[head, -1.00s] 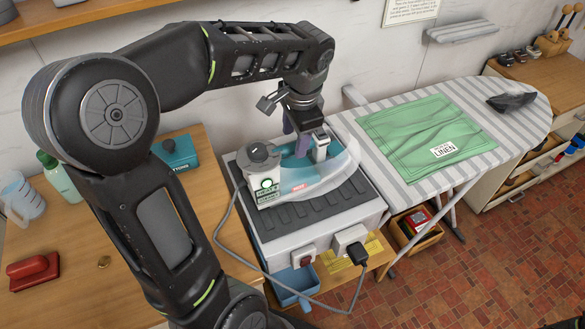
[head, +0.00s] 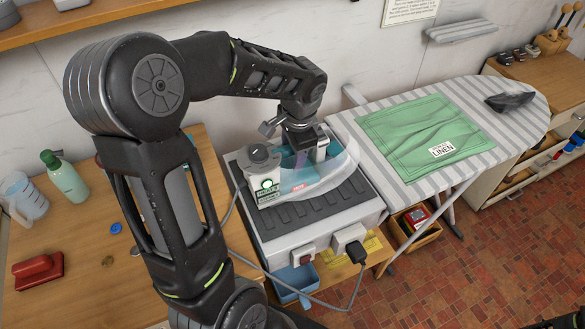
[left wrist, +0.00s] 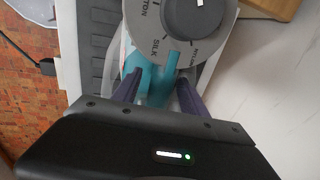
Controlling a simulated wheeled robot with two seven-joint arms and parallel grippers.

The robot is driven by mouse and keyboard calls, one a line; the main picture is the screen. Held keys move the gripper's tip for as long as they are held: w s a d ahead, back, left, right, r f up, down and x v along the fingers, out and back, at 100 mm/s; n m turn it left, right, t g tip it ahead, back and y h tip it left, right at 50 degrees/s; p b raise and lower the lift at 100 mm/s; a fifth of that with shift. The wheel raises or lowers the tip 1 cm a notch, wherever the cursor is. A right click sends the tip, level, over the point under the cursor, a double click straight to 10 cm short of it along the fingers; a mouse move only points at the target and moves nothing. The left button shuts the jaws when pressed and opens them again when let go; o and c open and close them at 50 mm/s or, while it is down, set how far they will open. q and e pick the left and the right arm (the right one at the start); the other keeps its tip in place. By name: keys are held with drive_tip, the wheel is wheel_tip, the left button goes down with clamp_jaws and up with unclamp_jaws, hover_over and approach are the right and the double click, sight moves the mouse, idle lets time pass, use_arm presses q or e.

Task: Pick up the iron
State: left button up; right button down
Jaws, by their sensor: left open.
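The iron (head: 340,172) has a teal and clear body and a grey dial (head: 258,152) at its left end. It sits on a grey ribbed stand (head: 330,212) on the wooden bench. My left gripper (head: 303,150) is over the iron's middle, pointing down. In the left wrist view, its purple fingers (left wrist: 158,92) are on either side of the iron's teal handle (left wrist: 157,72), apart and not clamped. The fingertips' depth along the handle is hard to see. The dial (left wrist: 197,14) fills the top there. My right gripper is not in view.
A grey cord (head: 240,258) runs from the iron to a black plug (head: 357,256) at the stand's front. The striped ironing board (head: 375,178) with green cloth (head: 425,135) is to the right.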

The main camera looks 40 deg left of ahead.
use_arm(q)
drive_tip(key=shift+a+f, duration=0.1)
drive_tip(key=shift+f, duration=0.5)
drive_tip(key=shift+c, duration=0.4)
clamp_jaws()
drive_tip(key=shift+w+r, duration=0.1)
